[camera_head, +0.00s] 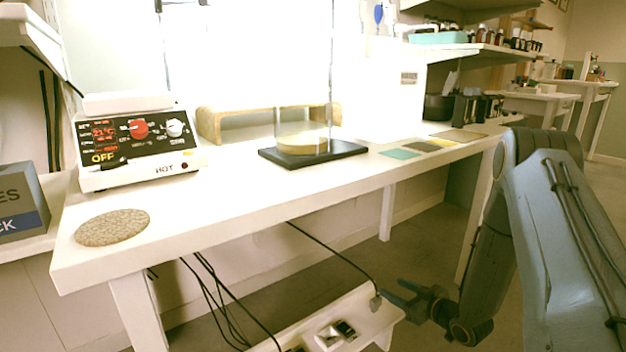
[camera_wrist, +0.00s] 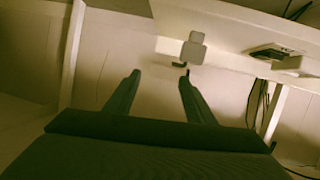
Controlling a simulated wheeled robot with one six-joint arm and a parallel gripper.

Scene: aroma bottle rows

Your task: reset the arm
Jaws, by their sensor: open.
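My gripper (camera_head: 392,292) is low at the right in the head view, beside the front edge of a low white shelf under the table. Its two fingers are apart and nothing is between them. In the wrist view my gripper (camera_wrist: 158,85) also shows open and empty, with the white shelf (camera_wrist: 225,35) ahead of it. A pale plug-like block (camera_wrist: 193,50) on the shelf edge lies just beyond the right fingertip. My arm rises at the right side of the head view, bent at the elbow.
The white table (camera_head: 230,205) stands above and left of my gripper. It bears a hotplate (camera_head: 140,145), a round cork mat (camera_head: 112,227) and a black stand base (camera_head: 312,154). Black cables (camera_head: 225,300) hang below it. Open floor (camera_head: 425,245) lies behind my gripper.

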